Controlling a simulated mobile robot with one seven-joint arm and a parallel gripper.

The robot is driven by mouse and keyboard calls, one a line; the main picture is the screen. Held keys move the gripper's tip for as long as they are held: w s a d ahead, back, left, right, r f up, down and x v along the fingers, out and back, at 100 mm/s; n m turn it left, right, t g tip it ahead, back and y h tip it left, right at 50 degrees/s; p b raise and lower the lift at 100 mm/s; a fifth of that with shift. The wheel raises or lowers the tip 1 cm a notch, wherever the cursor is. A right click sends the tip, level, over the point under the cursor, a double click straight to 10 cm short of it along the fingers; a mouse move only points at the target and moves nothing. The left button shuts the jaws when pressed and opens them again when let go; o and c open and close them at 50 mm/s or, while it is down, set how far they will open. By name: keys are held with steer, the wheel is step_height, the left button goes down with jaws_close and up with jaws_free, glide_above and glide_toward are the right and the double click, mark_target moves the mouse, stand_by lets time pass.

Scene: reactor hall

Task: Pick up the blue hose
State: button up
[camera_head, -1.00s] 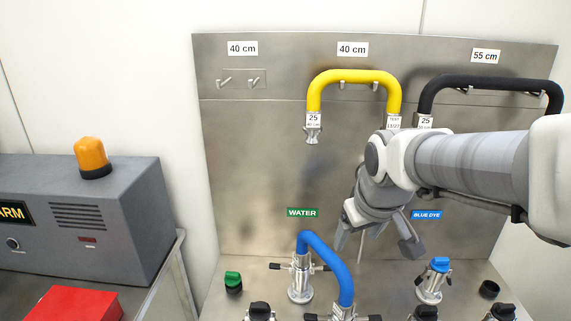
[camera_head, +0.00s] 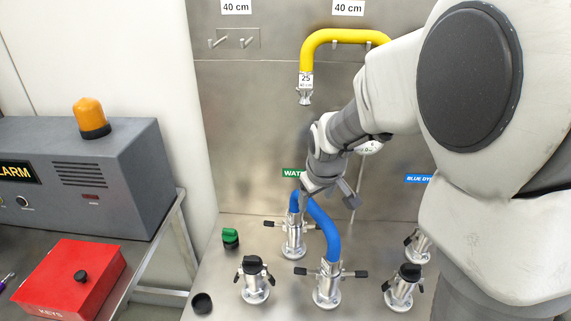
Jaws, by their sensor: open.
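The blue hose (camera_head: 324,231) arches between two metal couplings on the steel bench. Its rear end sits on the coupling (camera_head: 293,240) below the green WATER label (camera_head: 291,173). Its front end sits on the nearer coupling (camera_head: 327,290). My gripper (camera_head: 329,202) is open, just above and behind the top of the hose. One finger overlaps the hose's arch in the picture, and part of the arch is hidden. I cannot tell whether the gripper touches the hose.
A yellow hose (camera_head: 345,36) hangs on the steel back panel above. Capped fittings (camera_head: 255,280) stand left and right of the front coupling, also (camera_head: 402,287). A red key box (camera_head: 70,279) and grey alarm box (camera_head: 85,178) stand left. My arm hides the right side.

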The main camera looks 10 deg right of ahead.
mark_target(313, 214)
steer(key=x, duration=0.9)
steer(key=shift+d+f, duration=0.15)
steer(key=shift+f, duration=0.2)
jaws_close()
steer(key=shift+r, duration=0.1)
